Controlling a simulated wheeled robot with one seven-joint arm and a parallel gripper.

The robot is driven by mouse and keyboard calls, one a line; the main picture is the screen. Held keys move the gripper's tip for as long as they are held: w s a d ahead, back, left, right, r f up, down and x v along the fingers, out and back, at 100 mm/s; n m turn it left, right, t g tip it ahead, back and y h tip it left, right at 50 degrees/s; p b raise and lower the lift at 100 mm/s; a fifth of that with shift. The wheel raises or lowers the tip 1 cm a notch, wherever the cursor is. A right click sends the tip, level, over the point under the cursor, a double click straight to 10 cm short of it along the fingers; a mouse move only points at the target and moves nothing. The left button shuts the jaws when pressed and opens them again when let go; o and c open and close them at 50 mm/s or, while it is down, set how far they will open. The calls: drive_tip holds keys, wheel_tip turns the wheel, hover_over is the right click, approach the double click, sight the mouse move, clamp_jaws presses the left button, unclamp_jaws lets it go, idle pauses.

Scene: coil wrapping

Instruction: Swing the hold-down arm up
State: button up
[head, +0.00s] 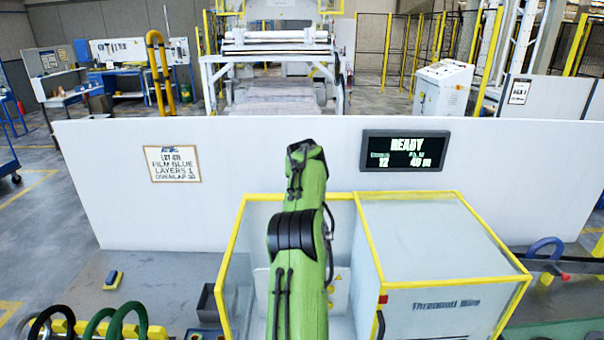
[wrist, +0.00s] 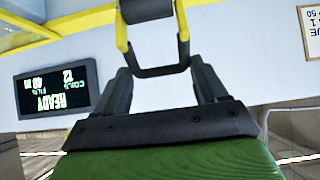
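In the wrist view, a yellow fork with a black roller and a black U-shaped bar (wrist: 160,71) reaches in from the top edge. It looks like the end of the hold-down arm; the rest is out of frame. My gripper (wrist: 160,66) has its two dark fingers wide apart, one on each side of the bar. I cannot tell whether they touch it. In the head view my green arm stands in front of the yellow-framed machine, and the gripper and hold-down arm cannot be made out.
The yellow-framed wire enclosure (head: 435,240) stands right of my arm. A white panel (head: 250,160) runs behind it, with a label (head: 172,164) and a dark display (head: 404,150) reading READY.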

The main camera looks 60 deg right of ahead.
drive_tip(key=shift+o, duration=0.8)
drive_tip(key=shift+s+d+f, duration=0.1)
drive_tip(key=shift+s, duration=0.05)
drive_tip(key=shift+a+r, duration=0.25)
drive_tip(key=shift+r, duration=0.05)
drive_tip(key=b+v, duration=0.4)
drive_tip(key=v, duration=1.1)
drive_tip(key=shift+s, duration=0.15)
